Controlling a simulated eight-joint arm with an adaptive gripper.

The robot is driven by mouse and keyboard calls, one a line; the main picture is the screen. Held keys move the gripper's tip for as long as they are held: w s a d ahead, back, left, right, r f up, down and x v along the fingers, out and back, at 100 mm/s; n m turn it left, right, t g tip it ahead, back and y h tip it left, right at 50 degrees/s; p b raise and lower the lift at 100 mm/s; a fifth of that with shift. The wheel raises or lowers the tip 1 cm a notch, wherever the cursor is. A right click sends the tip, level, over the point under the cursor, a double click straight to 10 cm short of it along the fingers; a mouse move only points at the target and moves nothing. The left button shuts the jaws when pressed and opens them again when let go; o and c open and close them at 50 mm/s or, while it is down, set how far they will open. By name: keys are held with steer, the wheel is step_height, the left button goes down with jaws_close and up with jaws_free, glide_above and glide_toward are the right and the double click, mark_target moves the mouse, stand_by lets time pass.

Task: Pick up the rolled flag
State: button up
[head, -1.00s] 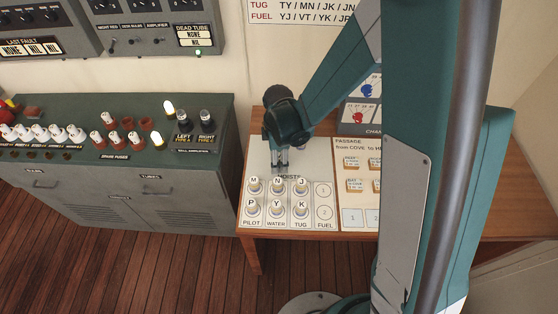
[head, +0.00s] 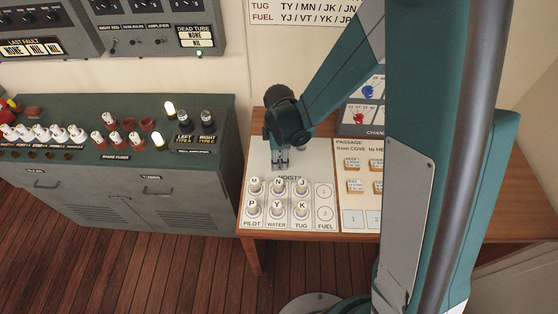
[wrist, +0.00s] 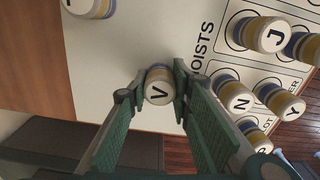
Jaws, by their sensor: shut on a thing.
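Several rolled flags stand on the white hoists board; they look like short cylinders with a lettered white top and blue and yellow bands. My gripper (head: 280,165) is over the back of that board, behind the M and N flags (head: 277,186). In the wrist view my gripper (wrist: 156,86) is shut on the rolled flag marked V (wrist: 158,92), one finger on each side. Its top faces the wrist camera. In the head view the fingers mostly hide this flag. I cannot tell whether its base touches the board.
The J flag (wrist: 270,35) and N flag (wrist: 235,97) stand close by. Another rolled flag (wrist: 90,6) is at the wrist view's top left. The passage board (head: 350,200) lies to the right. A grey-green cabinet (head: 110,190) is left, across a gap.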

steer(key=shift+r, duration=4.8)
steer(key=shift+d, duration=0.1)
